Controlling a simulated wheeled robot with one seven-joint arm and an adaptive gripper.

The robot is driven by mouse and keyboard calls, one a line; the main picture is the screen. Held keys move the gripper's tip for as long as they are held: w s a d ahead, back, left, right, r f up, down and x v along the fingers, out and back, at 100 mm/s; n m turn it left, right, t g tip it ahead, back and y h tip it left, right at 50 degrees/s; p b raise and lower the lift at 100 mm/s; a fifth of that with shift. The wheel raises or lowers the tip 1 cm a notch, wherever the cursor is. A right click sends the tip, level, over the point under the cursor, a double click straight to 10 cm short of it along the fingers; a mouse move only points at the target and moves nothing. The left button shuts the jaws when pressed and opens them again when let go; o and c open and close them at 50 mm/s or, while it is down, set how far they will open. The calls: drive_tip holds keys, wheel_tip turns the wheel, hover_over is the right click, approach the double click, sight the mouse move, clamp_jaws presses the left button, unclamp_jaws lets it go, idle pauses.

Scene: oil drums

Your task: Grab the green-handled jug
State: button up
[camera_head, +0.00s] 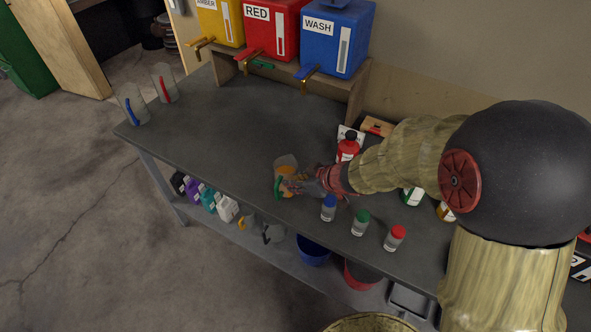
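The green-handled jug (286,161) stands upright on the grey workbench, left of my arm. It is clear, with orange contents, and its green handle (279,188) is on its near left side. My gripper (291,186) reaches in from the right, level with the jug's lower part and close beside the handle. The fingers overlap the jug in this view. They are small, and I cannot tell whether they touch the handle or are open or shut. My arm hides part of the bench to the right.
Blue-capped (328,209), green-capped (360,224) and red-capped (395,238) bottles stand along the bench's front edge. A red bottle (348,149) stands behind my wrist. Blue-handled (133,106) and red-handled (166,84) jugs stand far left. Yellow, red (272,26) and blue tanks stand behind. The bench's left-middle is clear.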

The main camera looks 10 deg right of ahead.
sight(276, 192)
drive_tip(key=shift+n+g+y, duration=0.3)
drive_tip(key=shift+g+y, duration=0.3)
drive_tip(key=a+f+b, duration=0.1)
drive_tip(key=a+f, duration=0.1)
drive_tip(key=w+a+f+b, duration=0.1)
drive_tip(key=a+f, duration=0.1)
drive_tip(key=f, duration=0.1)
drive_tip(key=w+a+f+b, duration=0.1)
drive_tip(key=a+f, duration=0.1)
drive_tip(key=f, duration=0.1)
drive_tip(key=shift+w+b, duration=0.15)
drive_tip(key=shift+b, duration=0.15)
drive_tip(key=shift+c, duration=0.3)
clamp_jaws()
drive_tip(key=shift+w+r, duration=0.1)
